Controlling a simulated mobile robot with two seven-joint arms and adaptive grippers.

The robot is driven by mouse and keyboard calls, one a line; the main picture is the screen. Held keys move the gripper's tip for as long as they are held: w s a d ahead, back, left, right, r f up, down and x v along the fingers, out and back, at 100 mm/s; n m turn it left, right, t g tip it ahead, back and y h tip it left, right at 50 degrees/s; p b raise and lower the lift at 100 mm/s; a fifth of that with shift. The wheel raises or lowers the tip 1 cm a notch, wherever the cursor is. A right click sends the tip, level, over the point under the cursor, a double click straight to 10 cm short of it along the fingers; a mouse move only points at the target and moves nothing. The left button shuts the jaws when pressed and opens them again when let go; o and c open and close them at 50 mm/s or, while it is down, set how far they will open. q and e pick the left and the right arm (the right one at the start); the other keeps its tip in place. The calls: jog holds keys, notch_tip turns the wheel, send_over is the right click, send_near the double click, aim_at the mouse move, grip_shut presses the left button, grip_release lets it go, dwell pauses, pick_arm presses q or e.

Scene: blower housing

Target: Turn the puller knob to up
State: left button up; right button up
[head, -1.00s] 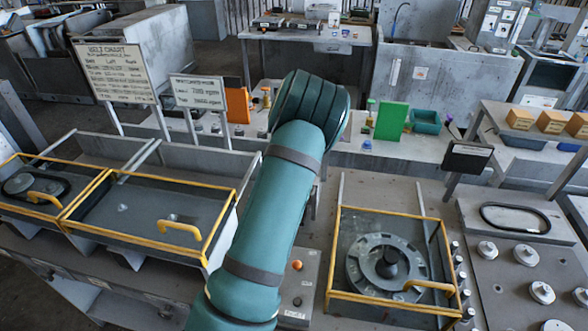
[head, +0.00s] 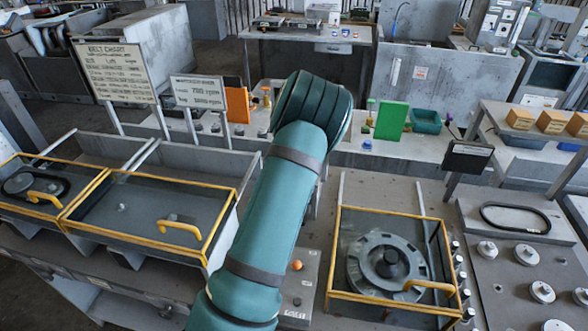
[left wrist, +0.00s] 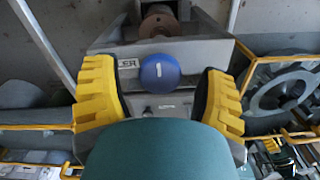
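A round blue knob (left wrist: 159,74) with a short white mark sits on a grey box (left wrist: 210,48) in the left wrist view. Part of a label ending in "LER" shows beside the knob. The white mark runs close to upright in that view. My left gripper (left wrist: 158,84) is open, with one yellow finger on each side of the knob and a gap on both sides. My green arm covers the lower middle of the head view, and the blue knob is hidden there. My right gripper is not in view.
A panel with an orange knob (head: 297,265) lies just right of my arm. A yellow-framed cover (head: 335,240) over a round housing (head: 390,268) stands further right. Another yellow-framed cover (head: 205,245) is on the left. Signs (head: 115,73) stand behind it.

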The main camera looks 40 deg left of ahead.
pick_arm(q)
notch_tip(320, 180, up, 12)
dwell(0.6)
dwell(0.5)
